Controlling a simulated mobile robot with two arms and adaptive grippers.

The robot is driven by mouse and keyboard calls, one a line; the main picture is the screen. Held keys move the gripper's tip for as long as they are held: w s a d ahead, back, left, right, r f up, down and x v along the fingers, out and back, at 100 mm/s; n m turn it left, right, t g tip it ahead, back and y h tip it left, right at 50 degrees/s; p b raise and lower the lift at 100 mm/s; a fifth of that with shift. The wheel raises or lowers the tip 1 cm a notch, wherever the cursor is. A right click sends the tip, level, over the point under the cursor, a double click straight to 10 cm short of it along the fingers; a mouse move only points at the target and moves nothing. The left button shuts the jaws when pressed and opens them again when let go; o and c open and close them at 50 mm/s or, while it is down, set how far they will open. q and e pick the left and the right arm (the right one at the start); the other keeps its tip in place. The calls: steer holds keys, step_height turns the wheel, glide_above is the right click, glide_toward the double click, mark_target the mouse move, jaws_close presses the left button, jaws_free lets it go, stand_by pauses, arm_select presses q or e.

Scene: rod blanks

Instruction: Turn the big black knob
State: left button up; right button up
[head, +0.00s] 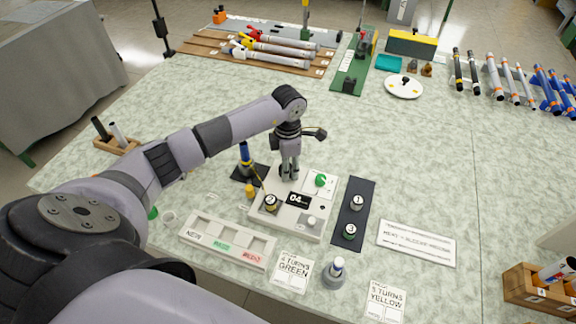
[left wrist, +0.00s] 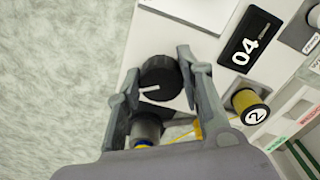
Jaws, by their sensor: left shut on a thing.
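The big black knob (left wrist: 161,78) with a white pointer line sits on the light-coloured panel box (head: 262,213). In the left wrist view it lies between the two fingers of my left gripper (left wrist: 157,82), which is shut on it from both sides. In the head view my left gripper (head: 290,176) points down at the back left of the box, and its fingers hide the knob. My right gripper is not in view.
A blue-and-yellow tool (head: 245,155) stands on a dark base close left of my gripper. A dark mat (head: 346,218) with pieces 1 and 3 lies right of the box. A sorting tray (head: 228,242) and printed cards lie in front. The table's middle right is clear.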

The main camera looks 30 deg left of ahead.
arm_select(q)
steer(key=shift+a+n, duration=0.1)
steer(key=shift+n, duration=0.6)
steer(key=shift+c, duration=0.5)
steer(key=shift+n+b, duration=0.4)
steer(key=shift+n, duration=1)
steer(key=o, duration=1.2)
steer(key=shift+c, duration=0.2)
step_height(320, 180, up, 12)
